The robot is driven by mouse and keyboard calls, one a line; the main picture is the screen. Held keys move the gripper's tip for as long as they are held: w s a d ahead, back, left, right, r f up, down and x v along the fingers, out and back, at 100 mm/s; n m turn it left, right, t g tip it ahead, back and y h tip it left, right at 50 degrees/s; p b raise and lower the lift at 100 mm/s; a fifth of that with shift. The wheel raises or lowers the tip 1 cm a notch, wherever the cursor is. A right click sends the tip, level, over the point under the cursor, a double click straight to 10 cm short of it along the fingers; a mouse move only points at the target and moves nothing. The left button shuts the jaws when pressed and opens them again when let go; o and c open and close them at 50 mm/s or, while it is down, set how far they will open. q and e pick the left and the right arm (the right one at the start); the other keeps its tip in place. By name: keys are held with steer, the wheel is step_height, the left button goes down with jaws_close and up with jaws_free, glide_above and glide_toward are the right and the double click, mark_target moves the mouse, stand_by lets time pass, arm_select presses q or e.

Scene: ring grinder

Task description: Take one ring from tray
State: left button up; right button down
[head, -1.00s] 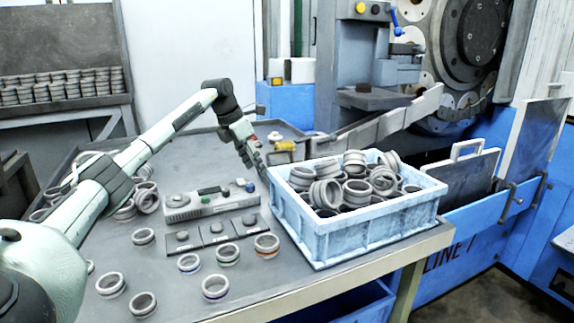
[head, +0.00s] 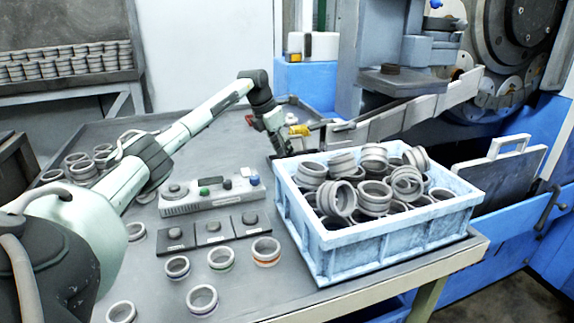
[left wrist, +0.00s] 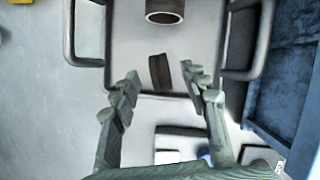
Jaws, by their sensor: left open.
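My left gripper (head: 283,150) points down behind the left corner of the blue crate. In the left wrist view it is open and empty (left wrist: 160,73), above a light grey tray (left wrist: 125,50) with dark handles at both sides. One ring (left wrist: 165,8) shows at the top edge of that view, on the tray beyond the fingertips and apart from them. A small dark strip (left wrist: 160,72) shows between the fingers. The tray is mostly hidden in the head view. The blue crate (head: 370,248) is heaped with metal rings (head: 374,197). My right gripper is out of view.
The crate wall (left wrist: 290,80) stands close right of the gripper in the wrist view. A control box (head: 210,193) and three dark blocks (head: 213,232) lie left of the crate. Loose rings (head: 220,257) lie in front. A yellow object (head: 299,130) is behind the gripper.

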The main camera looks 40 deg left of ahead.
arm_select(q)
steer(key=x, duration=0.3)
steer(key=shift+r, duration=0.1)
jaws_close()
steer(key=shift+a+r, duration=0.1)
steer(key=shift+r, duration=0.05)
